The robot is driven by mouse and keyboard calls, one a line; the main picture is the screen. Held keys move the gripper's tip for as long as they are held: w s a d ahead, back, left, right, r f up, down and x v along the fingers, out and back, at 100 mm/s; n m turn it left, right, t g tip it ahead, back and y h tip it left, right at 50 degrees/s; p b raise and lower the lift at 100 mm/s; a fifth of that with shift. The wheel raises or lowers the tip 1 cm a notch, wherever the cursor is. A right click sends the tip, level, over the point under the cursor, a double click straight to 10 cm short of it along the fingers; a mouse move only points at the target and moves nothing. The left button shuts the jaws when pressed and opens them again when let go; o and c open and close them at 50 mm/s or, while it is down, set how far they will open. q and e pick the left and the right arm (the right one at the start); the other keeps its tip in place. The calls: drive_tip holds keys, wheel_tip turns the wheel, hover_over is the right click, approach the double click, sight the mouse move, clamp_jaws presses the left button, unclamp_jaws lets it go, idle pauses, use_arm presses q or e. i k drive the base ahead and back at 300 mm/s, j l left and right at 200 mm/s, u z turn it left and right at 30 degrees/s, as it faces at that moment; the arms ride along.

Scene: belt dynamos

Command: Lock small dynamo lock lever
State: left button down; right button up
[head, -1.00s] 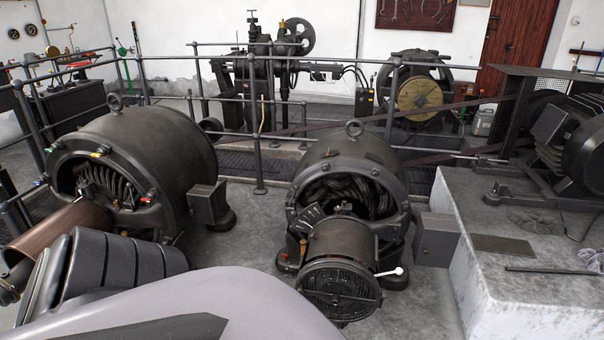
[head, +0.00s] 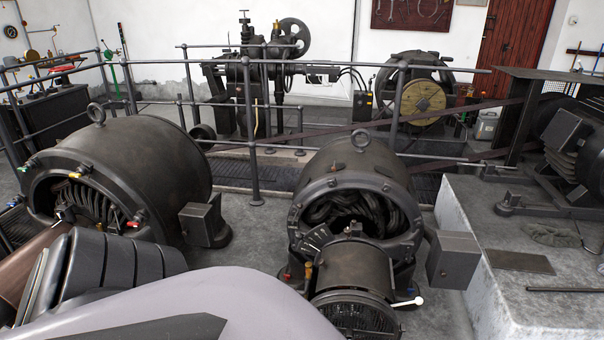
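The small dynamo (head: 361,179) stands right of the middle, a dark round housing with a lifting ring on top. A narrower dark drum (head: 352,268) with a mesh front juts from it toward me. A short lever with a white handle (head: 414,302) sticks out at the drum's lower right, pointing right and slightly up. I take it to be the lock lever; whether it is locked cannot be told. The drum's lower front is cut off by the picture's bottom edge. Neither gripper is in view.
A larger dynamo (head: 135,168) stands at the left. A box (head: 453,258) sits beside the small dynamo, near a raised concrete block (head: 520,295). A railing (head: 255,130) runs behind both dynamos. Bare floor (head: 245,235) lies between them. My own body covers the lower left.

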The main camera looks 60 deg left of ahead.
sight(299, 205)
drive_tip(key=j, duration=0.7)
drive_tip(key=i+j, duration=0.1)
drive_tip(key=j, duration=0.6)
